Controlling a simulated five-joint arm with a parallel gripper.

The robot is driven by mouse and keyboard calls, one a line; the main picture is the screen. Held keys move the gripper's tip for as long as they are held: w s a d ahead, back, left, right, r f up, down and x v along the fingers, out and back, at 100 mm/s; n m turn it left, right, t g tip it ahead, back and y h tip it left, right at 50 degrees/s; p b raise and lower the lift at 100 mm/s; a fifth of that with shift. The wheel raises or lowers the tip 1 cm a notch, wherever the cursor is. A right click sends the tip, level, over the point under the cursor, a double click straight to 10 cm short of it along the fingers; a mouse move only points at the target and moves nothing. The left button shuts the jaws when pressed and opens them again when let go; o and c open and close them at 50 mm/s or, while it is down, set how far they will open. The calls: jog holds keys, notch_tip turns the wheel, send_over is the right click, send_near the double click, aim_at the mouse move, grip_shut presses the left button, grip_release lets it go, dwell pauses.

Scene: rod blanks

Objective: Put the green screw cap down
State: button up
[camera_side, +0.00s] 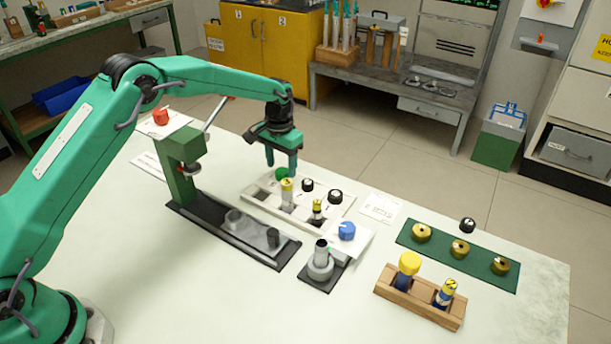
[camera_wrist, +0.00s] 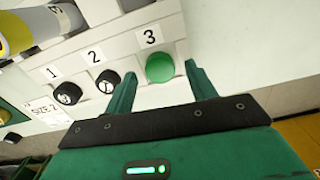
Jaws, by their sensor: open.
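The green screw cap (camera_side: 281,174) sits at the far left end of the white rack (camera_side: 253,199). In the wrist view the green cap (camera_wrist: 160,68) is at the place marked 3, between my fingertips. My gripper (camera_side: 281,170) is open, with its fingers pointing down at the cap. In the wrist view my gripper (camera_wrist: 161,70) shows a gap between each finger and the cap. I cannot tell how far the fingertips are above the rack.
Black caps (camera_side: 335,196) sit along the rack beside yellow-banded rods (camera_side: 287,191). A blue cap (camera_side: 347,231) lies on a white card. The right holds a green mat (camera_side: 458,252) and a wooden block (camera_side: 420,300).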

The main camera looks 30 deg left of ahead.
aim_at(281, 171)
notch_tip(281, 171, up, 11)
dwell(0.4)
jog(key=shift+r, duration=0.1)
dwell(0.4)
jog(key=s+a+r+t, duration=0.3)
jog(key=s+r, duration=1.2)
jog(key=s, duration=0.2)
jog(key=s+a+f+t, duration=0.1)
jog(key=s+f, duration=0.1)
jog(key=s, duration=0.8)
jog(key=s+a+f+t, duration=0.1)
jog(key=s+f, duration=0.1)
jog(key=s, duration=0.8)
jog(key=shift+s+a+n+t, duration=0.2)
jog(key=shift+s+n+t, duration=0.1)
jog(key=shift+n, duration=0.1)
